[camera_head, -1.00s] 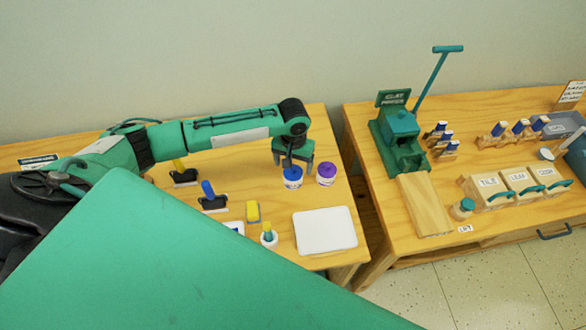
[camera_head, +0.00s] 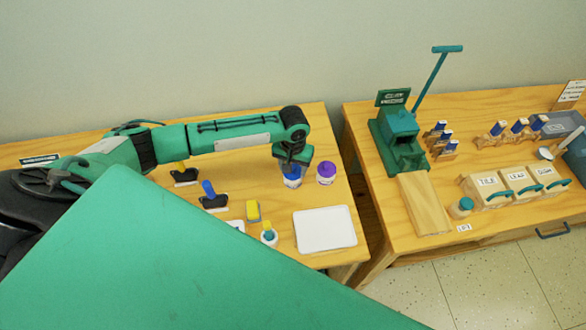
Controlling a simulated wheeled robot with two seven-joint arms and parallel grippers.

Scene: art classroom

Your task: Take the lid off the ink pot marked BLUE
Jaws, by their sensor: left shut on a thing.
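The ink pot with the blue lid (camera_head: 291,182) stands on the left table, a white pot with a label too small to read. My left gripper (camera_head: 291,165) points down over it from above and is shut on the blue lid (camera_head: 291,170). The lid shows on the pot, between the fingers, and is partly hidden by them. I cannot see a gap between lid and pot. My right gripper does not show.
A purple-lidded pot (camera_head: 326,173) stands close to the right of the blue one. A white sheet or tray (camera_head: 325,229) lies in front. Stamps (camera_head: 213,197), a yellow block (camera_head: 253,211) and a small bottle (camera_head: 269,234) are to the left. A green press (camera_head: 399,138) stands on the right table.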

